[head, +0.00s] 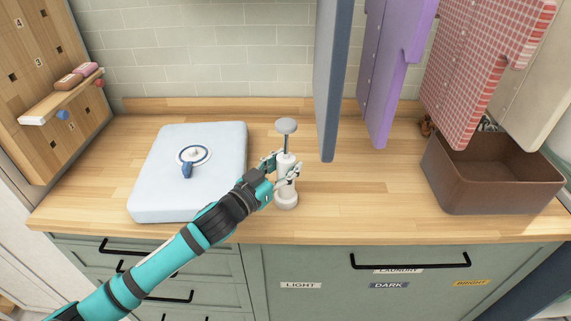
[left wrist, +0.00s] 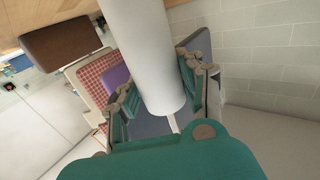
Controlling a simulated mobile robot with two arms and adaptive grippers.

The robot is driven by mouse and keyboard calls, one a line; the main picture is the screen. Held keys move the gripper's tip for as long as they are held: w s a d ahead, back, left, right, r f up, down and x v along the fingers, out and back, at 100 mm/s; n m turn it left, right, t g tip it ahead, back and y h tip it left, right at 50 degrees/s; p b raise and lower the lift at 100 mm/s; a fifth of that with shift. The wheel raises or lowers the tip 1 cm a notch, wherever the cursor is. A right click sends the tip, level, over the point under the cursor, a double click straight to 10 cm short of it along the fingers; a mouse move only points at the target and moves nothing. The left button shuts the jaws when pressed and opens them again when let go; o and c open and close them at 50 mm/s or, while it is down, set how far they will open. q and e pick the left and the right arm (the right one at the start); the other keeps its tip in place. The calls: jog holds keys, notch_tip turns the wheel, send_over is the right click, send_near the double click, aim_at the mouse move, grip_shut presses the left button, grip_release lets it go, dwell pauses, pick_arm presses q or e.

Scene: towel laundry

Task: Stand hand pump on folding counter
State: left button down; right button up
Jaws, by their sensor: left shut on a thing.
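The white hand pump (head: 286,198) with a grey knob on top stands upright on the wooden folding counter (head: 340,215), in the middle of the head view. My left gripper (head: 280,170) reaches in from the left and is shut around the pump's upper body. In the left wrist view the white pump body (left wrist: 145,50) fills the space between the fingers of my left gripper (left wrist: 160,95). The pump's base appears to be at the counter surface; whether it touches is hard to tell. My right gripper is not in view.
A pale blue folded pad (head: 150,185) with a round dial lies left of the pump. A brown bin (head: 490,185) stands at the right. Counter between pump and bin is clear.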

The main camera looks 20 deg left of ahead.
pick_arm(q)
jog(key=c, duration=0.9)
grip_release()
jog(key=shift+o, duration=0.4)
jog(key=shift+r, duration=0.2)
jog(key=b+v, duration=0.2)
jog(key=v, duration=1)
jog(key=shift+f, duration=0.1)
